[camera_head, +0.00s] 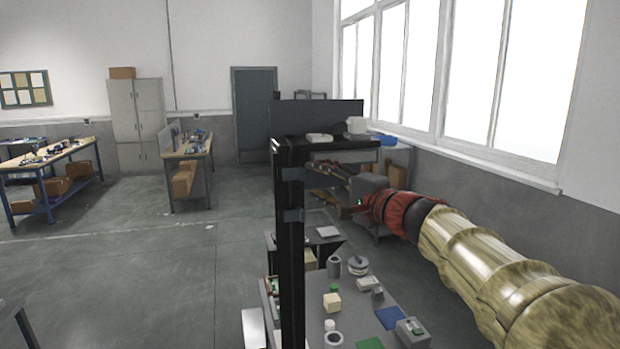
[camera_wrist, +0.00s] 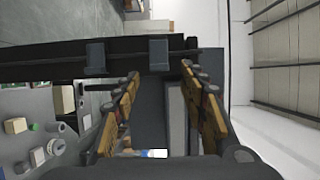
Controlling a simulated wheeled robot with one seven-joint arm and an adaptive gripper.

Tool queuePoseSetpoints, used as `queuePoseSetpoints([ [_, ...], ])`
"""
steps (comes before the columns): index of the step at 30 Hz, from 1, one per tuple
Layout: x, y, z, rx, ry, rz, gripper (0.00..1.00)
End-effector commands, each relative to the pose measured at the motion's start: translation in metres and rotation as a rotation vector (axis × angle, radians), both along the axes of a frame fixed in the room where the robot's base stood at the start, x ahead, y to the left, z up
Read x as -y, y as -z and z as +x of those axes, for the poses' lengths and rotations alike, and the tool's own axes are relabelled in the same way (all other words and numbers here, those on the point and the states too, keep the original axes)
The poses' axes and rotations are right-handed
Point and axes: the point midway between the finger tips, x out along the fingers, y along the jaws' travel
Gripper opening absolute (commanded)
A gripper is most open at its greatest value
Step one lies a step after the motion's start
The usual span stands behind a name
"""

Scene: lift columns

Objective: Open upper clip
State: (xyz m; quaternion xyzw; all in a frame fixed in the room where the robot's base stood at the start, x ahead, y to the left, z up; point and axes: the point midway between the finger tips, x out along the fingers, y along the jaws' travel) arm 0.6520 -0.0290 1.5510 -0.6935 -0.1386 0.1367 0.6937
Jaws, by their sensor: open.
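A dark upright column (camera_head: 291,250) stands in front of me and carries two grey-blue clips. The upper clip (camera_head: 292,174) is near the column's top, and the lower clip (camera_head: 292,215) is a little below it. In the wrist view the column lies sideways across the top, with the upper clip (camera_wrist: 158,47) on the right and the lower clip (camera_wrist: 96,53) on the left. My gripper (camera_wrist: 160,74) is open and empty, its fingers pointing at the column. The upper clip lies ahead between the fingertips, apparently untouched. In the head view my gripper (camera_head: 322,175) is right of the column.
A table (camera_head: 385,298) with containers, small blocks and a grey box (camera_head: 412,332) stands low behind the column. A dark shelf top (camera_head: 330,142) with a panel is near the column's top. Workbenches (camera_head: 60,155) stand far left. Windows line the right wall. Open floor lies left.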

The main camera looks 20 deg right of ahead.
Motion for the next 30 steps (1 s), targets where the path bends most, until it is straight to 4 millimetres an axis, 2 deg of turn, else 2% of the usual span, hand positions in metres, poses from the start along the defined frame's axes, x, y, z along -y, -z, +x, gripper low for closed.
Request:
queuePoseSetpoints([
  [3,-0.008,0.002,0.018,-0.003,-0.003,0.0,0.42],
  [9,-0.015,0.001,0.036,-0.002,-0.001,-0.001,0.42],
  [20,-0.017,0.001,0.04,-0.002,-0.001,-0.001,0.42],
  [30,-0.017,0.001,0.04,-0.002,-0.001,-0.001,0.23],
])
